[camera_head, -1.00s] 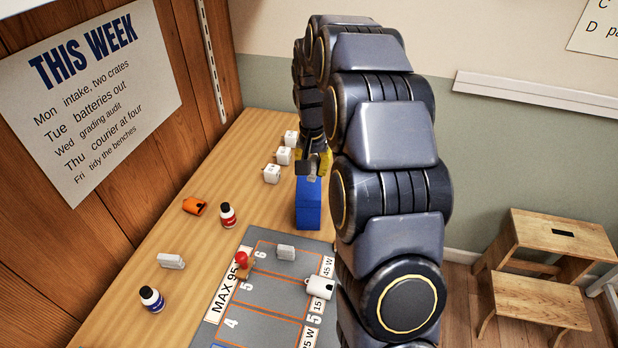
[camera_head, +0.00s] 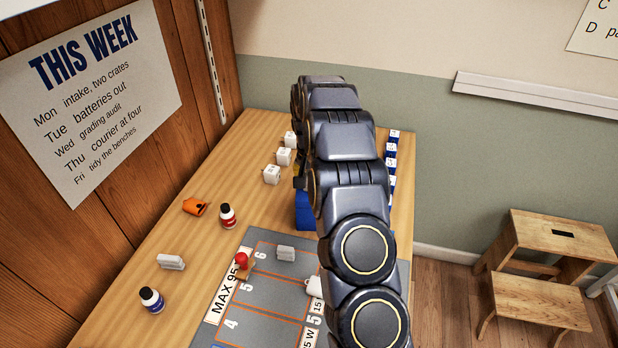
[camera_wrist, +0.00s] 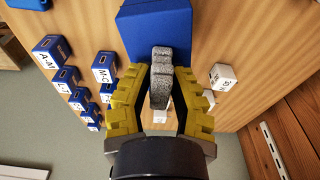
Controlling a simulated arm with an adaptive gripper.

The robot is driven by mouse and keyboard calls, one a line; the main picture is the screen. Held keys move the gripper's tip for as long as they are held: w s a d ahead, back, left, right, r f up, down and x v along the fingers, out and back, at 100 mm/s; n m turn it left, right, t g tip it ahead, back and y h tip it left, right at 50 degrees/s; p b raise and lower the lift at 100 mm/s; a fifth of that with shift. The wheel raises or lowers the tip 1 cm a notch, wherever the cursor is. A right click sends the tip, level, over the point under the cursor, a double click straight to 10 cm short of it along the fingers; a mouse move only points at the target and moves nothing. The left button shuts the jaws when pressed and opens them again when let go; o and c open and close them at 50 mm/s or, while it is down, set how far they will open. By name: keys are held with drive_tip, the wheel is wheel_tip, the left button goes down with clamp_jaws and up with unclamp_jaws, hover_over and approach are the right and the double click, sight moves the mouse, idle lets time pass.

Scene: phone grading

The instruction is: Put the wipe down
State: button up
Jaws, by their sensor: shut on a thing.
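The wipe (camera_wrist: 160,80) is a small grey, folded piece in the wrist view. My gripper (camera_wrist: 158,92) has yellow ribbed fingers and is shut on it. The wipe's far end overlaps a blue box (camera_wrist: 153,22) in the picture; I cannot tell whether they touch. In the head view the blue box (camera_head: 305,212) stands on the bench behind the grey mat (camera_head: 262,312), partly covered by my arm. My gripper and the wipe are hidden behind my arm there.
White cubes (camera_head: 272,174) stand in a row left of my arm. Labelled blue boxes (camera_head: 391,161) line the bench's right edge. A red bottle (camera_head: 228,215), an orange item (camera_head: 195,206), a blue bottle (camera_head: 152,299) and a red-topped stamp (camera_head: 242,261) stand at the left. The left bench has clear gaps.

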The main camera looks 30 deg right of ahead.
drive_tip(key=shift+f, duration=0.15)
drive_tip(key=o, duration=0.7)
drive_tip(key=shift+c, duration=0.2)
